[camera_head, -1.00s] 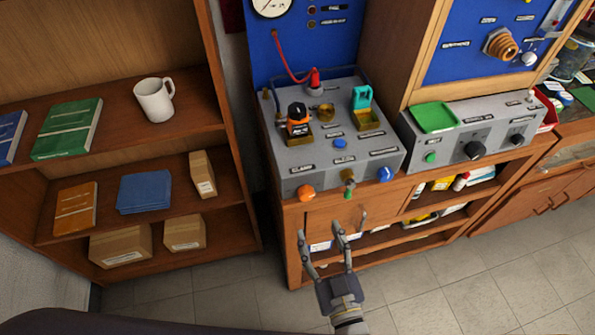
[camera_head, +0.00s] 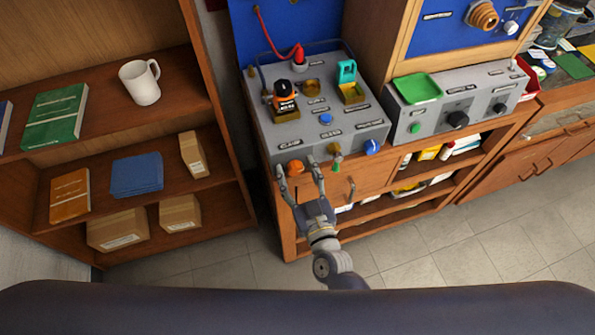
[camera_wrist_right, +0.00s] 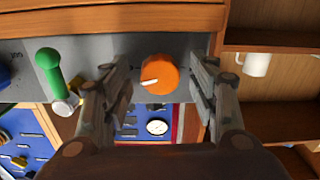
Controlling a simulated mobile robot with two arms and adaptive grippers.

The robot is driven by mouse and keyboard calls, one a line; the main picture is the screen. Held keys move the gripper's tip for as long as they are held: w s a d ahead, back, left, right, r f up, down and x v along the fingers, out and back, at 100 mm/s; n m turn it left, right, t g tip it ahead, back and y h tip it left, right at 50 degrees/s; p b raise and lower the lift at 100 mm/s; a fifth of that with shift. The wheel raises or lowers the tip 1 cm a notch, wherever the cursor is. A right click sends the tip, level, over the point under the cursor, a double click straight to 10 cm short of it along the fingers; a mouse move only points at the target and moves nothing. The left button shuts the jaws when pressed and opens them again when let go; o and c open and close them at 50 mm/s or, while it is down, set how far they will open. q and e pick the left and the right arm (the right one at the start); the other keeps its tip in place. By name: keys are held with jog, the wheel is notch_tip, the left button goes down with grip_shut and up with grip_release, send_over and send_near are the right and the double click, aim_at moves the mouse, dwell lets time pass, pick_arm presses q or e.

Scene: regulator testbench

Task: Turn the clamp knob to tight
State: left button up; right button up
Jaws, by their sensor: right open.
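The clamp knob is the orange knob (camera_head: 295,167) on the front face of the grey testbench (camera_head: 262,128), under a label that reads CLAMP. My right gripper (camera_head: 297,168) is open, with its fingertips just in front of the knob. In the right wrist view the orange knob (camera_wrist_right: 159,72) lies between the two spread fingers (camera_wrist_right: 160,88), with a gap on each side. A white mark on the knob points to the lower left in that view. My left gripper is not in view.
A green-handled lever (camera_wrist_right: 48,68) sits close beside the knob, next to one finger. A blue knob (camera_head: 372,147) is further right on the same face. A wooden bookshelf (camera_head: 225,200) stands to the left. The tiled floor in front is clear.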

jog(key=shift+c, duration=0.3)
jog(key=shift+s, duration=0.1)
jog(key=c, duration=1)
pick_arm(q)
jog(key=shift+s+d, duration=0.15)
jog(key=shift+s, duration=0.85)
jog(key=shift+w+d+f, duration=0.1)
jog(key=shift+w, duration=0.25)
pick_arm(e)
jog(key=shift+m, duration=1.6)
jog(key=o, duration=1.1)
jog(key=shift+c, duration=0.2)
